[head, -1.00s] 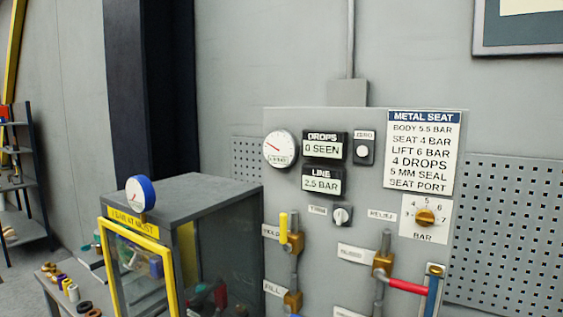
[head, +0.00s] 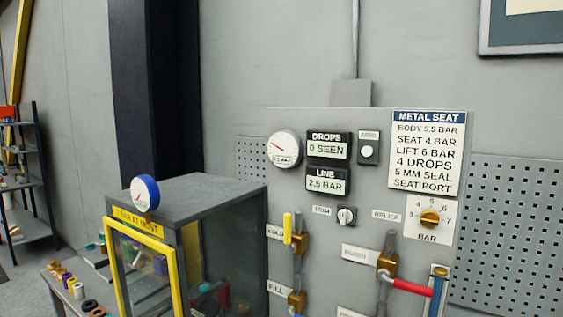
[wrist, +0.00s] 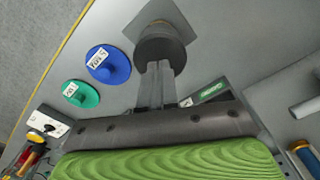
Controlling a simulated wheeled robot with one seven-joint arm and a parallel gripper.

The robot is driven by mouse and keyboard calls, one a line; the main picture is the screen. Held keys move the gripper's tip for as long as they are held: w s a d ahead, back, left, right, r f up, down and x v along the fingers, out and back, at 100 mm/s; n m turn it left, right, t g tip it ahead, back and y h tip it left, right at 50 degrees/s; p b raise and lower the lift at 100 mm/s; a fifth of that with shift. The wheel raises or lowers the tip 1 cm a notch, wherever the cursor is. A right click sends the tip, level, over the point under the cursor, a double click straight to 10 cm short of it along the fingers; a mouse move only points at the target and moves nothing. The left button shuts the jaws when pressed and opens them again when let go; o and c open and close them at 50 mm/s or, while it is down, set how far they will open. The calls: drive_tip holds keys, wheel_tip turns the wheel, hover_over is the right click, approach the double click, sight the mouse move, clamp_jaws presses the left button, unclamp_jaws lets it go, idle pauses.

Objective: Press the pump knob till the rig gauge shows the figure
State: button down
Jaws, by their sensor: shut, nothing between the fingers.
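A dark round knob (wrist: 160,45) on a square grey plate is in the wrist view, likely the pump knob; its label cannot be seen. My gripper (wrist: 161,70) is shut and empty. Its fingertips point at this knob and overlap it in the picture; I cannot tell whether they touch. In the head view, a round white gauge (head: 284,148) on the grey panel has a red needle pointing to the upper left; the small figure under it is unreadable. The line display (head: 327,183) reads 2.5 BAR. The drops display (head: 327,148) reads 0 SEEN. My gripper is outside the head view.
A blue disc (wrist: 108,65) and a green disc (wrist: 80,94) with small labels lie left of the knob. A metal seat card (head: 428,152) gives body 5.5, seat 4 and lift 6 bar. A yellow-framed cabinet (head: 225,185) stands left of the panel. Pipes with valves run below.

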drive_tip(key=shift+f, duration=0.2)
drive_tip(key=shift+f+b, duration=2.75)
drive_tip(key=shift+f, duration=0.4)
drive_tip(key=shift+r, duration=0.1)
wheel_tip(320, 180, up, 7)
drive_tip(key=p, duration=0.5)
drive_tip(key=shift+p, duration=0.3)
drive_tip(key=shift+f, duration=0.2)
drive_tip(key=shift+f, duration=0.2)
